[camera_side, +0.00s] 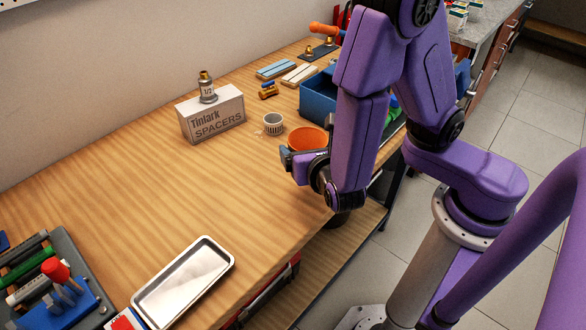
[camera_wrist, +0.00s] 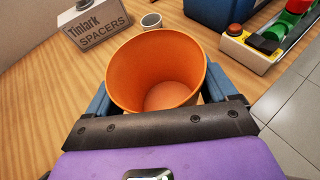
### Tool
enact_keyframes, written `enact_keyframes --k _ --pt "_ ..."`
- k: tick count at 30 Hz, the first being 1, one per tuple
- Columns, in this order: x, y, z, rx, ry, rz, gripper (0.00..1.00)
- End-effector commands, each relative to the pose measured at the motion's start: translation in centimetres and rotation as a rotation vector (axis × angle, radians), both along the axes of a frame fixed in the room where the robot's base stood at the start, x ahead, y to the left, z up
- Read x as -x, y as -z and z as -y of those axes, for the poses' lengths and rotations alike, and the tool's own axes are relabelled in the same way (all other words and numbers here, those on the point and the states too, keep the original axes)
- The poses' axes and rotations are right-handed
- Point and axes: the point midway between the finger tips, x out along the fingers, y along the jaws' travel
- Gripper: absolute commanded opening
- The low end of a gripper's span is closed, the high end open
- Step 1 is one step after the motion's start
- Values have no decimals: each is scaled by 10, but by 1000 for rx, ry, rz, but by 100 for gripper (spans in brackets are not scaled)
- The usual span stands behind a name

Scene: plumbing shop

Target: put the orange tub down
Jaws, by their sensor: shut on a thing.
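The orange tub (camera_side: 308,136) is between the fingers of my gripper (camera_side: 296,156) near the right edge of the wooden bench. In the wrist view the tub (camera_wrist: 158,68) is open at the top and looks empty inside. My gripper (camera_wrist: 155,100) is shut on it, with a blue finger on each side of the tub. My arm hides part of the tub in the side view. I cannot tell whether the tub's base touches the bench.
A white cup (camera_side: 273,124) and the Tinlark spacers box (camera_side: 211,114) with a fitting (camera_side: 207,88) on it stand beyond the tub. A blue bin (camera_side: 318,98) is behind. A metal tray (camera_side: 184,283) lies at the front. The bench (camera_side: 190,190) between is clear.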

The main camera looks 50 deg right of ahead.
Motion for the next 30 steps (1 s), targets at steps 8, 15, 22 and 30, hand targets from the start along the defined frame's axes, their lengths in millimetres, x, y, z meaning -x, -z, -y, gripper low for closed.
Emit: enact_keyframes --k 8,15,22,30 --pt "-21 27 -7 1 3 0 56" --pt "-30 39 -9 0 3 0 56" --pt "-29 62 -9 1 1 -1 56" --pt "-29 66 -10 -2 1 1 56"
